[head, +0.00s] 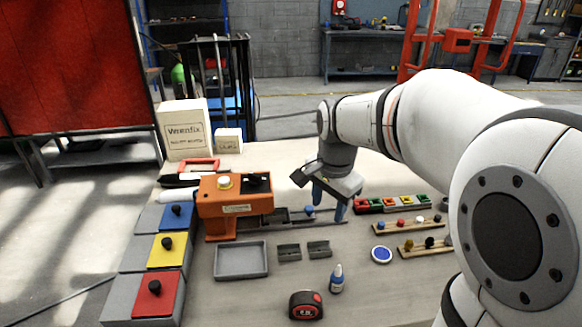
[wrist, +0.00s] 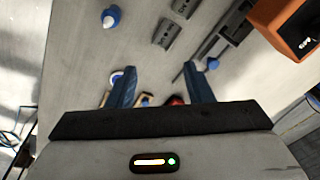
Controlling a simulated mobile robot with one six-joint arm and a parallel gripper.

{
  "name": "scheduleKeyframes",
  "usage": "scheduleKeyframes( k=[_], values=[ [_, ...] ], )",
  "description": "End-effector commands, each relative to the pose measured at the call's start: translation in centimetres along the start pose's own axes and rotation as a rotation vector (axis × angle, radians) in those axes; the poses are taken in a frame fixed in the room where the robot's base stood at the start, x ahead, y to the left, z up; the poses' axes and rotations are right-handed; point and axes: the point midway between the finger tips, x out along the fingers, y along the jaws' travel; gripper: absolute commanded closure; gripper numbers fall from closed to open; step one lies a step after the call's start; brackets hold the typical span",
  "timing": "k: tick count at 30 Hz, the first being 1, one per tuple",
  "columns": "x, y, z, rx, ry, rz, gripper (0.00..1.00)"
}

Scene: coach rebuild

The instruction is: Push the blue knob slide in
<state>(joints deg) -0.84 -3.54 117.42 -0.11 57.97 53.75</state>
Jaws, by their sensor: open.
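A slide with a small blue knob (head: 309,210) sits on a dark rail (head: 278,218) beside the orange machine, near the back of the table. The knob also shows in the wrist view (wrist: 212,63), just outside the tip of the right-hand finger. My gripper (head: 329,209) points down over the right end of the rail, its blue fingers apart and nothing between them. In the wrist view my gripper (wrist: 160,75) also shows empty. I cannot tell whether a finger touches the knob.
The orange machine (head: 236,203) stands left of the rail. A grey tray (head: 241,260), small grey blocks (head: 289,253), a blue-capped bottle (head: 337,280) and a tape measure (head: 306,305) lie in front. Coloured blocks (head: 398,203) and pegged wooden strips (head: 409,226) are at right.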

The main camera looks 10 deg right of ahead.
Motion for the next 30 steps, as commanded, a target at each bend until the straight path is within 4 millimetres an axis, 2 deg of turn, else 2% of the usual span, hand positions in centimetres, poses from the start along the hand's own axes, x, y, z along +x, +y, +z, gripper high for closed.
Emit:
scheduleKeyframes(
  k=[1,6,12,18,23,30],
  values=[
    [0.9,-1.9,-1.4,0.117,-0.012,0.018,0.53],
    [3.9,-7.3,-5.3,0.546,-0.029,0.074,0.53],
    [7.6,-11.5,-8.2,0.919,-0.024,0.127,0.53],
    [9.5,-13.0,-9.3,1.079,-0.016,0.15,0.53],
    [11.2,-12.9,-9.2,1.095,-0.015,0.153,0.53],
    [15.0,-12.4,-8.9,1.093,-0.015,0.153,0.53]
  ],
)
